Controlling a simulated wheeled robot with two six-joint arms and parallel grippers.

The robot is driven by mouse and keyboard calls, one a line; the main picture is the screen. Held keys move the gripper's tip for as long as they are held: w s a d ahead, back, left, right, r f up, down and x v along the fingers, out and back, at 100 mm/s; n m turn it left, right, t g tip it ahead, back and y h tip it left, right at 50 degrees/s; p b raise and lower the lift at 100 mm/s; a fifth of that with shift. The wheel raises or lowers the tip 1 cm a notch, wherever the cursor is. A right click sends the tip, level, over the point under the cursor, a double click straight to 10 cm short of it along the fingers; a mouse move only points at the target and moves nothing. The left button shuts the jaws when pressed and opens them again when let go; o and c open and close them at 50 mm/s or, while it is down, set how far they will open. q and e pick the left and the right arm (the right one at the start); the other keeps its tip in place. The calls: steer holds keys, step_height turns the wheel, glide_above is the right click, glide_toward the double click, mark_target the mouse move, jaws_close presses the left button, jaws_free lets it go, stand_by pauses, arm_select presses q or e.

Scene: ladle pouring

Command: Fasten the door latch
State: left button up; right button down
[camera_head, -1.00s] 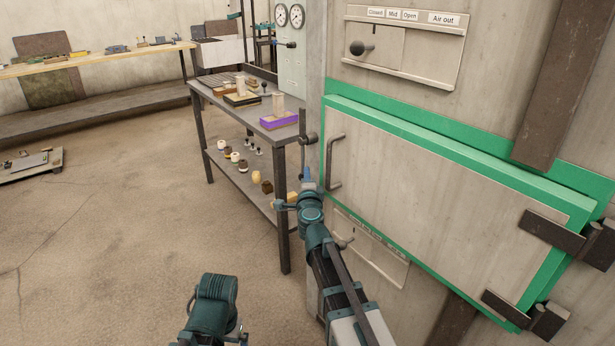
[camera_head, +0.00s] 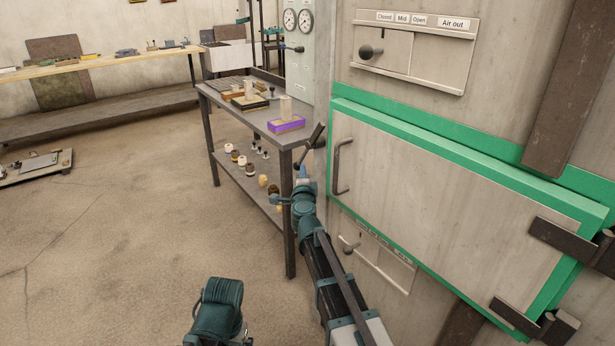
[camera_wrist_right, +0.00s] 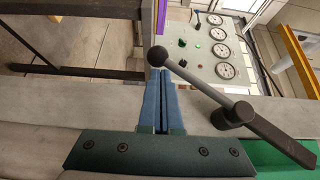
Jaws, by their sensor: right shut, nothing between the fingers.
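The door (camera_head: 450,200) is a pale panel with a green border and a grey handle (camera_head: 341,165) at its left side. It looks closed against the wall. The dark door latch (camera_head: 314,137) is at the door's left edge, tilted in the head view. In the wrist view the latch (camera_wrist_right: 200,83) has a ball knob at upper left, a pivot, and a flat bar reaching lower right over the green edge. My right gripper (camera_head: 302,172) is shut and empty below the latch. Its blue fingers (camera_wrist_right: 160,90) are close to the knob; contact is unclear.
A metal table (camera_head: 245,110) with trays and a purple box (camera_head: 286,124) stands left of the door. An air-out slider panel (camera_head: 412,50) is above the door, and a smaller slider panel (camera_head: 375,255) is below.

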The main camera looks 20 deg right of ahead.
steer(key=w, duration=0.1)
steer(key=w+a+r+t+b, duration=0.1)
steer(key=shift+w+m, duration=0.3)
steer(key=shift+m, duration=0.1)
steer(key=shift+w+r+b, duration=0.1)
steer(key=shift+w+b, duration=0.2)
steer(key=shift+b, duration=0.05)
step_height(320, 180, up, 5)
steer(key=m+t+h+b, duration=0.5)
steer(key=m+h, duration=0.1)
steer(key=m, duration=0.1)
glide_above(297, 164)
steer(key=w+a, duration=0.2)
steer(key=w, duration=0.1)
steer(key=shift+s+d+r, duration=0.1)
steer(key=shift+d, duration=0.1)
